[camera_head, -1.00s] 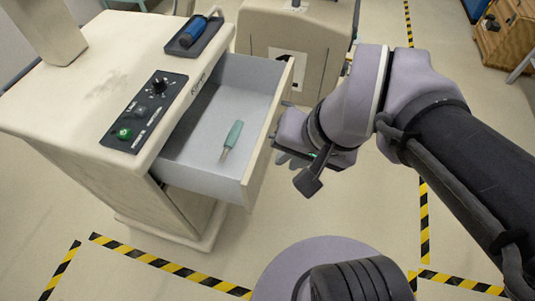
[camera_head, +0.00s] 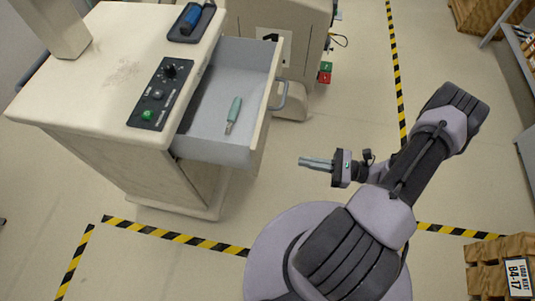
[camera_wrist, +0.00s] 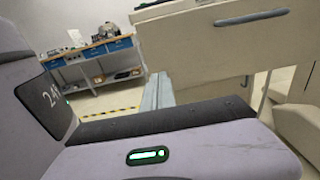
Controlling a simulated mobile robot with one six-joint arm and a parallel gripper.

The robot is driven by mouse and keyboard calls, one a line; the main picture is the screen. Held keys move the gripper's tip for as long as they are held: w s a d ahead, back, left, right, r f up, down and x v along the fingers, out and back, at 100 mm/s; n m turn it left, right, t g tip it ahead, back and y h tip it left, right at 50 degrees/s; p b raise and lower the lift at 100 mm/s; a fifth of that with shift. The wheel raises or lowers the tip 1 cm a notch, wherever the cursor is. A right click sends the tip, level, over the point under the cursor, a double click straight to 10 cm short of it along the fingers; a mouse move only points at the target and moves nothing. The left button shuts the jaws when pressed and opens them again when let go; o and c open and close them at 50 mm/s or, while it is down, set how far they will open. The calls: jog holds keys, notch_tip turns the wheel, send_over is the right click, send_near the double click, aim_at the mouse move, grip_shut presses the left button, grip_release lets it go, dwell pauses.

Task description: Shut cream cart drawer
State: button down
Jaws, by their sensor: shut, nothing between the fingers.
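The cream cart (camera_head: 105,60) stands at the left in the head view. Its drawer (camera_head: 262,125) is pulled out to the right, with a grey handle (camera_head: 280,95) on its front. A teal-handled tool (camera_head: 234,112) lies on the drawer floor. My gripper (camera_head: 303,161) is shut and empty, to the right of the drawer front and apart from it, pointing left. In the wrist view the shut fingers (camera_wrist: 157,93) point towards the drawer front (camera_wrist: 205,48), whose handle (camera_wrist: 250,18) shows at the top.
A blue item in a dark tray (camera_head: 190,22) and a control panel (camera_head: 158,92) sit on the cart top. Another cream cart (camera_head: 295,50) stands behind the drawer.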

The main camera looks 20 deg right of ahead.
aim_at(259, 154)
jog(key=b+x, duration=0.2)
jog(key=x, duration=0.9)
jog(key=shift+w+a+b, duration=0.2)
jog(key=shift+a+b, duration=0.1)
